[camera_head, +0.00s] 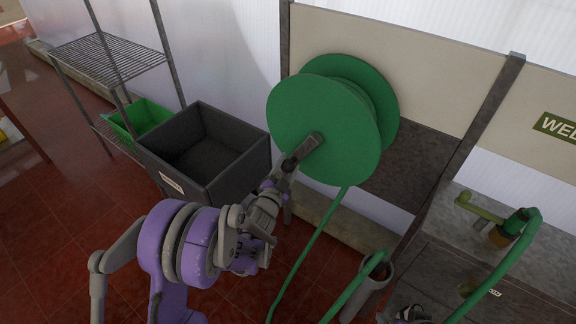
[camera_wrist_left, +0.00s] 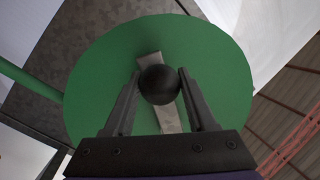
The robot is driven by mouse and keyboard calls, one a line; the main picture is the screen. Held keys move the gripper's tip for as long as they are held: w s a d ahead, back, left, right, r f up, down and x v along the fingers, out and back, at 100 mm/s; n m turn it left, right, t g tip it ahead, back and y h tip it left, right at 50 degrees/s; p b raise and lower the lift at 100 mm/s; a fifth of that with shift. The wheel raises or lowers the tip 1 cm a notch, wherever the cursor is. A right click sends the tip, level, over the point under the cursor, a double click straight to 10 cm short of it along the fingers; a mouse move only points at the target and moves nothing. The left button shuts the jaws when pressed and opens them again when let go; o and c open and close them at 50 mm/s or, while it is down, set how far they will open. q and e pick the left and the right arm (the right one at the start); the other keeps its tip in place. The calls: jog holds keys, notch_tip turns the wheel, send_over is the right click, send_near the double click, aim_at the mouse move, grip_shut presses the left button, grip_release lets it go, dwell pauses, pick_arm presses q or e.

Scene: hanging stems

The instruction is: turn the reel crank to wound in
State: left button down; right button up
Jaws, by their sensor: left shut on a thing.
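The green hose reel (camera_head: 322,128) is mounted on the wall panel in the head view, with its round face toward me. Its crank is a short grey arm (camera_head: 312,146) at the middle of the face, pointing down and left. In the left wrist view the green disc (camera_wrist_left: 92,75) fills the middle, with the grey crank arm (camera_wrist_left: 170,118) across it. My left gripper (camera_wrist_left: 160,86) is shut on the black crank knob (camera_wrist_left: 159,82), one finger on each side. In the head view, my left gripper (camera_head: 284,172) is at the crank's lower end.
A green hose (camera_head: 318,235) hangs from the reel to the floor. A dark grey bin (camera_head: 222,180) stands left of my left gripper. A wire rack (camera_head: 105,55) with a green crate (camera_head: 140,118) stands farther left. A grey tube (camera_head: 368,290) and a bench with a tap are at right.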

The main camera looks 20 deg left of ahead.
pick_arm(q)
jog(key=shift+a, duration=0.1)
jog(key=w+a+r+m+t+h, duration=0.2)
jog(key=a+r+m+h, duration=0.25)
jog(key=r+m, duration=0.95)
jog(key=s+d+r+m+g+h+p, duration=0.2)
jog(key=d+m, duration=0.3)
jog(key=m, duration=0.5)
jog(key=s+d+r+m+g+h+p, duration=0.1)
jog(key=d+r+m+p, duration=0.3)
jog(key=m, duration=0.7)
jog(key=shift+s+d+r+m+g+h, duration=0.3)
jog(key=shift+s+d+r+g+h, duration=0.15)
jog(key=shift+h, duration=0.3)
jog(key=shift+d+f, duration=0.1)
jog(key=shift+f, duration=0.05)
jog(key=shift+c, duration=1.2)
grip_release()
